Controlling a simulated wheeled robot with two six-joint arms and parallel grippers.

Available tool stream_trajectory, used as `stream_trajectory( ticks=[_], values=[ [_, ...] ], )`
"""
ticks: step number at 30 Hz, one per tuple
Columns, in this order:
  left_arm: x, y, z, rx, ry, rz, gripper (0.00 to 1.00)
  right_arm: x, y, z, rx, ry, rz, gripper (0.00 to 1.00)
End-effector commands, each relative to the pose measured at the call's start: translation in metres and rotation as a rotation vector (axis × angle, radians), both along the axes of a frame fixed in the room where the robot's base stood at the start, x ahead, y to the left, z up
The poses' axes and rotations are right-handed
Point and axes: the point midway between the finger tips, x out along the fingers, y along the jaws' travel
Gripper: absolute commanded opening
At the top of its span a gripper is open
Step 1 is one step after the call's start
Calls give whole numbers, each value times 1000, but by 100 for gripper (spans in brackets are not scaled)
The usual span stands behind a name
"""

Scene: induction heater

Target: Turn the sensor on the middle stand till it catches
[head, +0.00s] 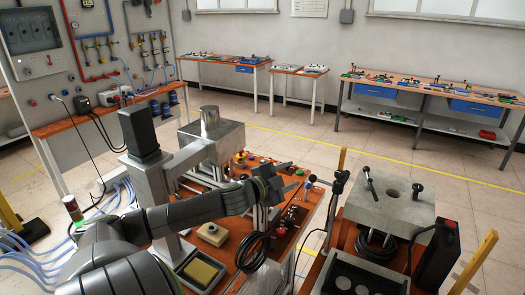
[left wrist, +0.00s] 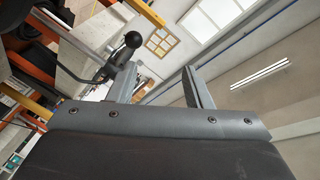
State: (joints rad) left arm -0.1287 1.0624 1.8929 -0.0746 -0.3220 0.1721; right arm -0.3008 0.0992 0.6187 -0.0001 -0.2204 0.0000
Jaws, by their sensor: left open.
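My left gripper (head: 294,180) is open and empty above the orange bench in the head view. Its two fingers stand apart in the left wrist view (left wrist: 160,78). I cannot tell for sure which piece is the middle stand's sensor. My right gripper is not in view.
A grey block with a round hole (head: 393,195) and black-headed rods stands at the right. A black cable coil (head: 252,250) hangs at the orange bench (head: 230,262). A metal cylinder (head: 210,122) stands behind my arm.

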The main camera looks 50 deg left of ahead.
Motion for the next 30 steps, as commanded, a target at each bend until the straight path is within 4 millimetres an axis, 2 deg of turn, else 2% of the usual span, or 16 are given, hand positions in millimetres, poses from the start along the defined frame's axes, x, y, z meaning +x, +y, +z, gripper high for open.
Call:
stream_trajectory(
  ticks=[1,5,11,15,21,30],
  values=[
    [-4,0,2,1,4,1,45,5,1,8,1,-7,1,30],
    [-8,1,3,-1,0,2,45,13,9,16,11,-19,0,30],
    [-17,2,3,-1,-1,3,45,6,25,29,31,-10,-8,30],
    [-23,2,3,-1,-1,3,45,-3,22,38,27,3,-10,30],
    [-32,2,2,0,4,0,45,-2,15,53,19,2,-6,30],
    [-54,4,-1,5,6,2,45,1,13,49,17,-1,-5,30]
  ],
)
